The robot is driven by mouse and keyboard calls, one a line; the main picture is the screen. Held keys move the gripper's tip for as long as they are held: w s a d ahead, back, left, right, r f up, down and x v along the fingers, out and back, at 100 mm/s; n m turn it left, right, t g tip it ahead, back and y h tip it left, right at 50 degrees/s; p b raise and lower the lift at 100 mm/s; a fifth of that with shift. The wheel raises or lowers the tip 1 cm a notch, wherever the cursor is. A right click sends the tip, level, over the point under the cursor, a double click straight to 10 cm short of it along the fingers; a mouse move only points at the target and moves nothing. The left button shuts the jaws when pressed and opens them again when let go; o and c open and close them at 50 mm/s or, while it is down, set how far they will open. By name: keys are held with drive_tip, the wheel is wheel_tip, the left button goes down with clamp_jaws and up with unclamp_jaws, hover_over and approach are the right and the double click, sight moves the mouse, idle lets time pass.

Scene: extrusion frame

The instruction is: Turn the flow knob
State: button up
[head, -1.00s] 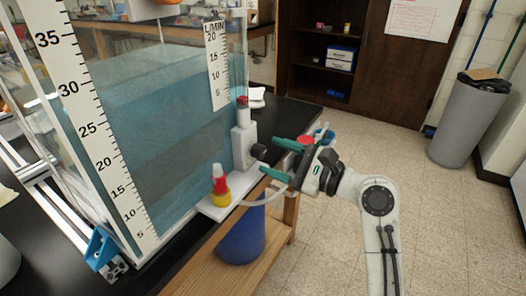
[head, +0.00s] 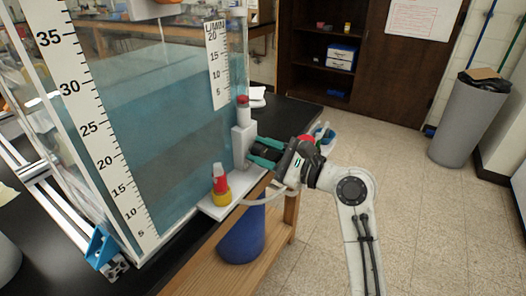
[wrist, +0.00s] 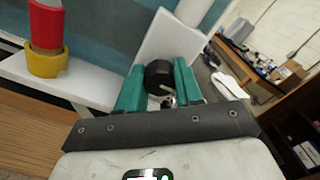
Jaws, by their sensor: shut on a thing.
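The flow knob is a black round knob (wrist: 159,78) on the side of a light grey valve block (head: 244,141), below the flow tube with the L/MIN scale. My gripper (head: 262,154) reaches in from the right in the head view. Its two green fingers (wrist: 160,88) lie on either side of the knob in the wrist view and are shut on it. In the head view the knob is largely hidden between the fingers.
A red and yellow fitting (head: 220,186) stands on the white ledge (head: 217,208) left of the knob. A clear tank of bluish water (head: 150,130) rises behind it.

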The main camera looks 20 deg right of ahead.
drive_tip(key=c, duration=0.4)
